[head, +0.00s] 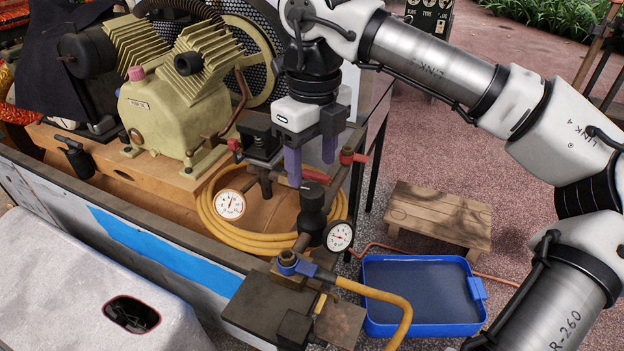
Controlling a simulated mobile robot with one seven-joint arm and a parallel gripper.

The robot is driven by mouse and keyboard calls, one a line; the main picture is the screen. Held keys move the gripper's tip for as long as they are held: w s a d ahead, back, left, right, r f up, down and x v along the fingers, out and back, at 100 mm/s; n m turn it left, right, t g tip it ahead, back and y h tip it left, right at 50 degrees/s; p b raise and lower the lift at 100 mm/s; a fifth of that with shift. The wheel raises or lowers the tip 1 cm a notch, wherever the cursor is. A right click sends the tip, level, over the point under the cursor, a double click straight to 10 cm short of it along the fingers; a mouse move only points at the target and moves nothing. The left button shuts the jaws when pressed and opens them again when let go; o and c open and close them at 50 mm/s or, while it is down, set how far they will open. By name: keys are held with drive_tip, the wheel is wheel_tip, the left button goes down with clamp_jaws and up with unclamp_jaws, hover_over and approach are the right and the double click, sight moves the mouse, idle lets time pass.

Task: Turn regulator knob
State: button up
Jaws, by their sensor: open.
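The regulator knob (312,200) is a black upright cylinder on the regulator, set on the cart's right end. A white-faced gauge (230,204) stands to its left and a second gauge (339,236) to its lower right. My gripper (311,166) points down just above the knob, with its two purple-grey fingers apart and nothing between them. The left fingertip reaches close to the knob's top; I cannot tell whether they touch.
The yellow-green compressor (172,105) and its flywheel stand behind to the left. A yellow hose (215,225) coils around the regulator. Red-handled valves (350,157) sit close beside my gripper. A blue tray (425,290) and wooden stool (440,215) are on the ground at right.

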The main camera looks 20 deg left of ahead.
sight(313, 189)
wheel_tip(313, 189, up, 7)
drive_tip(key=shift+r, duration=0.15)
idle(0.6)
